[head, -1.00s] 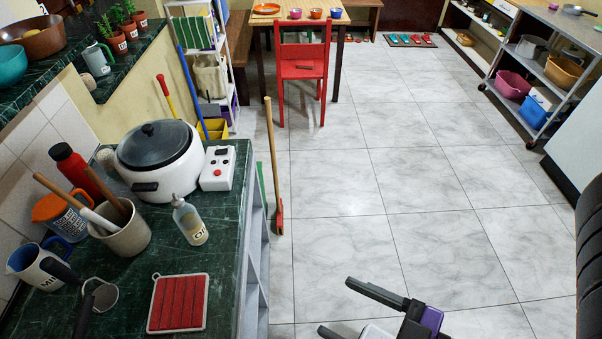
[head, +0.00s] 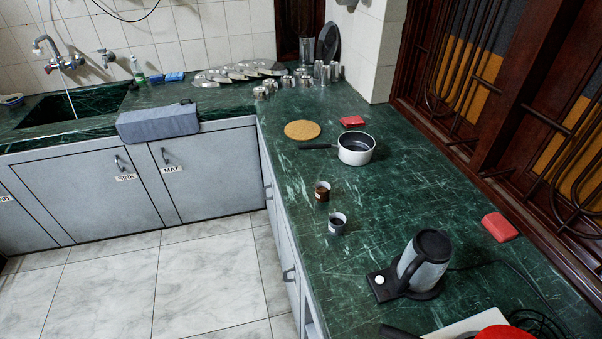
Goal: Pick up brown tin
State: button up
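A small brown tin (head: 322,191) with a pale label stands upright on the green marble counter (head: 385,215), left of its middle and near the front edge. A similar grey tin (head: 337,223) stands just in front of it, to its lower right. They look close together but separate. My gripper is not in this view.
A white saucepan (head: 356,148) and a cork mat (head: 302,130) lie behind the tins. A kettle (head: 422,262) stands on its base at the front right. Red blocks lie at the right (head: 499,227) and back (head: 351,121). Metal tins and lids fill the far corner.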

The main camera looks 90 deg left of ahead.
aim_at(322, 188)
jog(key=j+u, duration=0.15)
jog(key=u, duration=1.9)
jog(key=z, duration=1.9)
jog(key=u, duration=1.9)
jog(key=i+j, duration=0.3)
jog(key=j, duration=0.25)
jog(key=u, duration=0.05)
